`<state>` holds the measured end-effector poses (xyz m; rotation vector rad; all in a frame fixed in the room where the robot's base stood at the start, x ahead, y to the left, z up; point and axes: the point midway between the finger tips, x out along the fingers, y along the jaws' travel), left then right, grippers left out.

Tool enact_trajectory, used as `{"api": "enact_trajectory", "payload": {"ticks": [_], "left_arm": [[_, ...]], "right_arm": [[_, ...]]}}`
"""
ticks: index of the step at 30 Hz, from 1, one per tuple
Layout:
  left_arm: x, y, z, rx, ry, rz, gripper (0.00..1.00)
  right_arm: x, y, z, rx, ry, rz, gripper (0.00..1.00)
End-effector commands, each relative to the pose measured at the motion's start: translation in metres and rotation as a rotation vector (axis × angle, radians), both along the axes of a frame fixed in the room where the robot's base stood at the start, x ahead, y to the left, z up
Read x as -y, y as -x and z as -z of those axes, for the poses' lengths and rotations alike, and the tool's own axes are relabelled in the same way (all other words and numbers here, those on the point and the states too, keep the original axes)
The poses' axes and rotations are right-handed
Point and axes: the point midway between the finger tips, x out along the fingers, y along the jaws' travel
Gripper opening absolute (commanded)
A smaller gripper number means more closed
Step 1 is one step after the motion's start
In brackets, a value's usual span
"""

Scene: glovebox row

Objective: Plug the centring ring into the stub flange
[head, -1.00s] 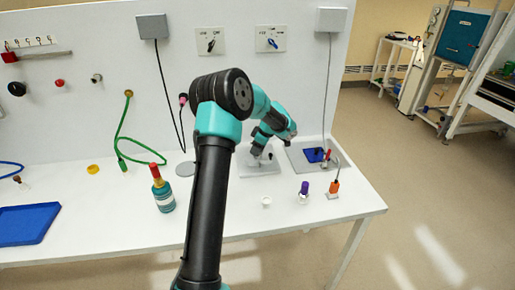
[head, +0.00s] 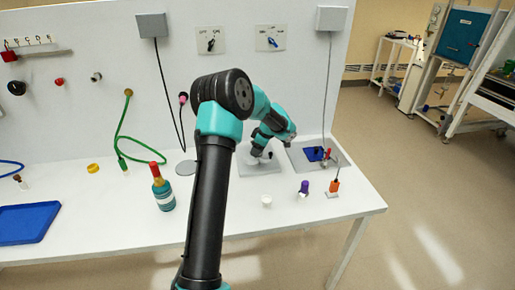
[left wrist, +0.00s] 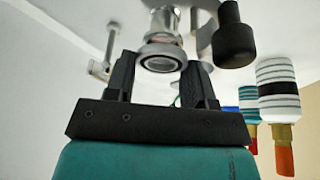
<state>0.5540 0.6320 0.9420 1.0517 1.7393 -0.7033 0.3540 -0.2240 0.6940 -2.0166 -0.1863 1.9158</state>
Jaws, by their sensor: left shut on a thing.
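My left gripper (head: 260,158) is low over the pale grey plate (head: 262,169) at the back of the bench. In the left wrist view its two black fingers (left wrist: 162,68) are shut on a shiny metal ring, which I take as the centring ring (left wrist: 161,58). A metal cylinder, probably the stub flange (left wrist: 165,20), shows just beyond the ring and in line with it. I cannot tell whether the two touch. In the head view the fingers and arm hide most of the ring and flange. My right gripper is not in view.
A black knob (left wrist: 233,42) stands close beside the fingers. A red-capped bottle (head: 163,190), white cup (head: 266,201), purple-topped vial (head: 303,188) and orange item (head: 334,187) stand nearer the front. A grey tray (head: 325,164) lies right of the plate. A blue tray (head: 25,223) lies far left.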

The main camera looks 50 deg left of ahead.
Motion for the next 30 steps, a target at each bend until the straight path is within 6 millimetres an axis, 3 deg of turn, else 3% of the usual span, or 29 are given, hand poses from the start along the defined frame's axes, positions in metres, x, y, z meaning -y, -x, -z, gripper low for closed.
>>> {"api": "enact_trajectory", "payload": {"ticks": [14,30], "left_arm": [[0.0,0.0,0.008,0.0,0.0,0.0,0.21],[0.0,0.0,-0.004,0.0,0.0,0.001,0.21]], "right_arm": [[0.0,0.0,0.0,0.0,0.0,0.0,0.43],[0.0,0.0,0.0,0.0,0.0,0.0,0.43]]}}
